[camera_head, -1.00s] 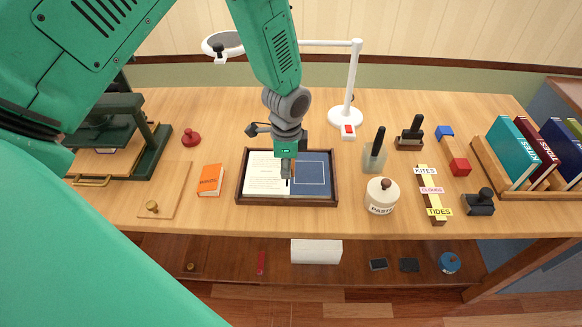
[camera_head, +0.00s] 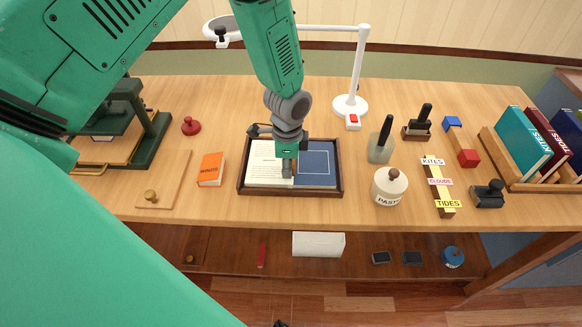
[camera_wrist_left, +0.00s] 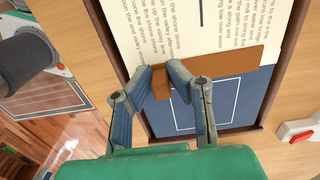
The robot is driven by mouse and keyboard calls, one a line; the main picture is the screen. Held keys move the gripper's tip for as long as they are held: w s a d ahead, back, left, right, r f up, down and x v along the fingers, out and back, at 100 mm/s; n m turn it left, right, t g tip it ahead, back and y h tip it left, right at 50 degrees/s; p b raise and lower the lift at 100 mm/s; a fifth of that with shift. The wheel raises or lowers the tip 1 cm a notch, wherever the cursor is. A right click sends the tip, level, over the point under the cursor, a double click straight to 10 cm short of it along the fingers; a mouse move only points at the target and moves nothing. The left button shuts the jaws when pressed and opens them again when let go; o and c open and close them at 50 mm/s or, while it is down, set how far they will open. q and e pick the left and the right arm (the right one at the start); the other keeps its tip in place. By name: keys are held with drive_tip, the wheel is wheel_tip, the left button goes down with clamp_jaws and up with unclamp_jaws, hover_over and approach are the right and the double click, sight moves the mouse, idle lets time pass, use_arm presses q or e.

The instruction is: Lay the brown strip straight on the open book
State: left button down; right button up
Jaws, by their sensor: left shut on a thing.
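The open book lies in a dark wooden tray (camera_head: 341,178) in the middle of the desk, with a printed white page (camera_head: 265,170) on the left and a blue page (camera_head: 318,165) on the right. My left gripper (camera_head: 288,172) is over the middle of the book. In the left wrist view, the gripper (camera_wrist_left: 163,80) is shut on the brown strip (camera_wrist_left: 225,63). The strip reaches out to the right across the border of the white page (camera_wrist_left: 190,25) and blue page (camera_wrist_left: 215,105), slightly tilted. I cannot tell whether it touches the book. My right gripper is not in view.
A paste jar (camera_head: 389,187), glass jar (camera_head: 381,148) and word strip (camera_head: 439,186) stand right of the tray. An orange book (camera_head: 210,169) and wooden board (camera_head: 163,180) lie left. The white lamp (camera_head: 359,75) rises behind. Shelved books (camera_head: 522,140) stand far right.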

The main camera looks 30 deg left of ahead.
use_arm(q)
drive_tip(key=shift+a+f, duration=0.1)
drive_tip(key=shift+a, duration=0.1)
drive_tip(key=shift+s+d+r, duration=0.1)
drive_tip(key=shift+d+r, duration=0.1)
drive_tip(key=shift+d, duration=0.8)
drive_tip(key=shift+a+f, duration=0.1)
drive_tip(key=shift+a, duration=0.2)
drive_tip(key=c, duration=1.4)
unclamp_jaws()
drive_tip(key=shift+a, duration=0.2)
drive_tip(key=shift+c, duration=0.2)
drive_tip(key=o, duration=0.4)
drive_tip(key=shift+d, duration=0.45)
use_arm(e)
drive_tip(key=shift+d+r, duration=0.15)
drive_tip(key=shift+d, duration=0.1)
